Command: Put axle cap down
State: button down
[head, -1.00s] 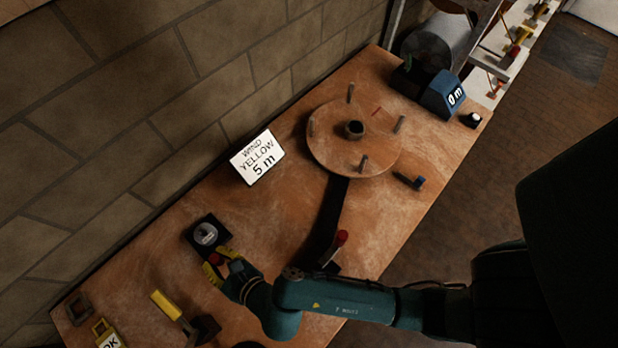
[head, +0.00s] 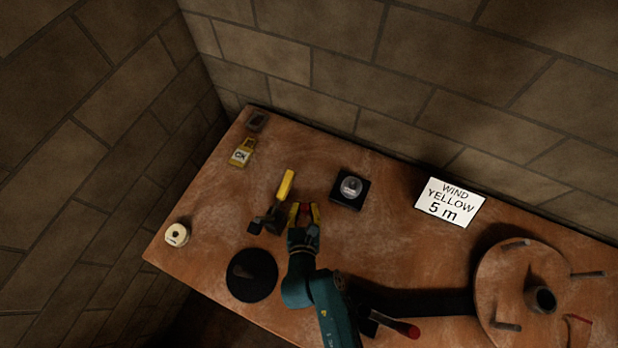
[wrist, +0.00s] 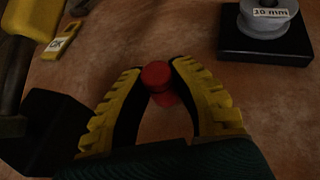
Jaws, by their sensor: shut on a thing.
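The red axle cap (wrist: 156,76) is between the fingertips of my gripper (wrist: 156,68) in the wrist view. My gripper (head: 304,210) is shut on it, and a bit of red shows between the yellow fingers in the head view. The cap is low over the wooden bench (head: 215,215). I cannot tell whether it touches the bench top. The cap's lower part is partly hidden by the fingers.
A black block with a grey "10 mm" spool (wrist: 265,18) is right of my gripper. A round wooden plate with pegs (head: 510,275) is far right.

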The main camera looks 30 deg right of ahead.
aim_at(307, 184)
jog(key=w+d, duration=0.1)
jog(key=w, duration=0.1)
jog(key=w+d+b, duration=0.1)
jog(key=w, duration=0.1)
jog(key=w+d, duration=0.2)
jog(key=w, duration=0.1)
jog(key=shift+f, duration=0.15)
jog(key=shift+f+b+x, duration=0.25)
jog(key=shift+b+x, duration=0.4)
jog(key=shift+x, duration=0.45)
jog(key=shift+s+a, duration=0.2)
jog(key=shift+s, duration=0.2)
jog(key=shift+w, duration=0.1)
jog(key=shift+f, duration=0.15)
jog(key=c, duration=1)
grip_release()
